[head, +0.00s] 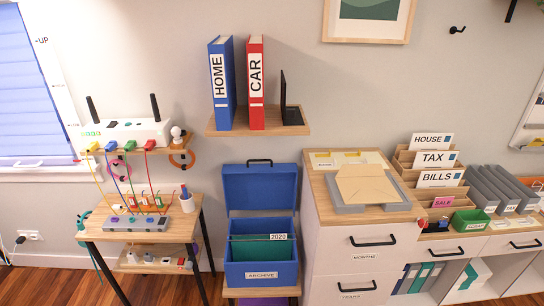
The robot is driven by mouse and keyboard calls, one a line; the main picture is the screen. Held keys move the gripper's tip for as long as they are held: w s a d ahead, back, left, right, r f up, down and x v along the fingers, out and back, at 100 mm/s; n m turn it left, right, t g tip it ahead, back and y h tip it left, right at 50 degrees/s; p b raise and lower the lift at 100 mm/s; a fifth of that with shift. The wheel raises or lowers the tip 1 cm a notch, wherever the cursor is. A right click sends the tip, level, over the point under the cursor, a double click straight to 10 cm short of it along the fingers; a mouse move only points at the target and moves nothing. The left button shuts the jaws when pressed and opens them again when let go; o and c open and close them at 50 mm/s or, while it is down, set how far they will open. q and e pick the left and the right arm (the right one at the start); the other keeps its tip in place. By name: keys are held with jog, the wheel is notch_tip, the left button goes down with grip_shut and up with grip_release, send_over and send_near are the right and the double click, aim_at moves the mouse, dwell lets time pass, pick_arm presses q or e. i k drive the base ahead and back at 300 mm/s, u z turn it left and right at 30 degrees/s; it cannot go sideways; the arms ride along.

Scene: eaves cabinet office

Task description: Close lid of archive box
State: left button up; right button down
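A blue archive box (262,275) with an "ARCHIVE" label stands on a low wooden stand in the middle of the view. Its blue lid (259,188) is open and stands upright behind the box, with a black handle (259,162) on its top edge. Green folders (260,250) with a "2020" tab are inside the box. Neither of my grippers is in the head view.
A wall shelf (258,122) with "HOME" and "CAR" binders hangs above the lid. A white drawer cabinet (352,240) stands close on the right. The space above the box's opening looks clear.

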aim_at(271, 185)
jog(key=u, duration=0.3)
jog(key=i, duration=1.2)
jog(key=z, duration=0.1)
